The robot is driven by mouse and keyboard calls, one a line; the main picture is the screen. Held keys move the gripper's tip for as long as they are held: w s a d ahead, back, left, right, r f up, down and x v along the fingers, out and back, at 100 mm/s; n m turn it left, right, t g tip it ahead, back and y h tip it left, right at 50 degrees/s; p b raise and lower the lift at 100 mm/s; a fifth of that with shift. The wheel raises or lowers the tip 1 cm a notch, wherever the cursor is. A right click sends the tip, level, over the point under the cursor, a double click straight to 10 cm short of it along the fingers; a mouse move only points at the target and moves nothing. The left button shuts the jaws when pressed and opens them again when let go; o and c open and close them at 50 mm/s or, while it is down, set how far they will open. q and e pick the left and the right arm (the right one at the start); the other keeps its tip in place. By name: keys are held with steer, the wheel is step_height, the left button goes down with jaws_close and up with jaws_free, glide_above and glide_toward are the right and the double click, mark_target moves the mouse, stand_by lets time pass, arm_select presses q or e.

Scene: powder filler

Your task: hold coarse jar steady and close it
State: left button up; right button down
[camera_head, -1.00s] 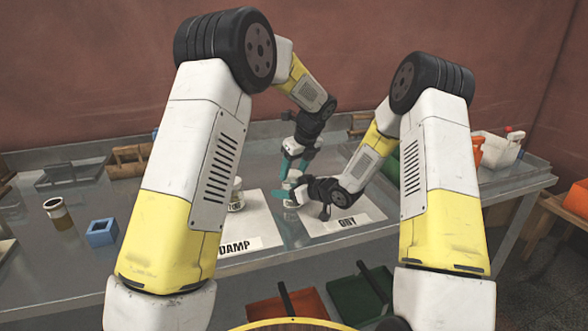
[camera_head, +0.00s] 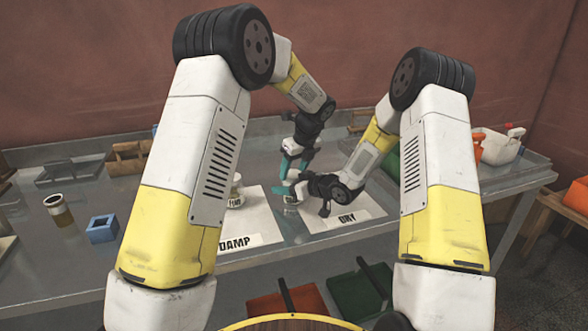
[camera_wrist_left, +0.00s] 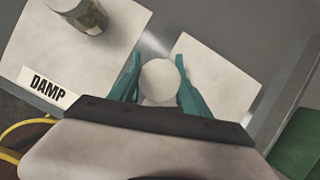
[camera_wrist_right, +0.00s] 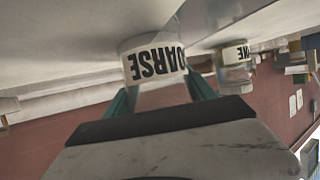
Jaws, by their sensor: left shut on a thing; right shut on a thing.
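The coarse jar (camera_wrist_right: 155,64), clear with a white "COARSE" label, is between the teal fingers of my right gripper (camera_wrist_right: 161,88), which is shut on it. In the head view the jar (camera_head: 290,198) is mostly hidden behind that gripper. My left gripper (camera_head: 285,170) points down from above. In the left wrist view its fingers (camera_wrist_left: 158,64) are shut on either side of a round white lid (camera_wrist_left: 159,76), above the jar. Whether the lid sits fully on the jar cannot be seen.
A second jar (camera_head: 237,196) stands on the white DAMP mat (camera_head: 262,222) to the left. The white DRY mat (camera_head: 362,211) lies to the right.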

arm_select(q)
steer(key=shift+a+m+h, duration=0.25)
steer(key=shift+m+h, duration=0.15)
steer(key=shift+m, duration=0.8)
steer(key=shift+d, duration=0.15)
steer(key=o, duration=1.3)
steer(key=shift+r, duration=0.1)
steer(key=shift+r, duration=2.25)
steer(key=shift+c, duration=0.5)
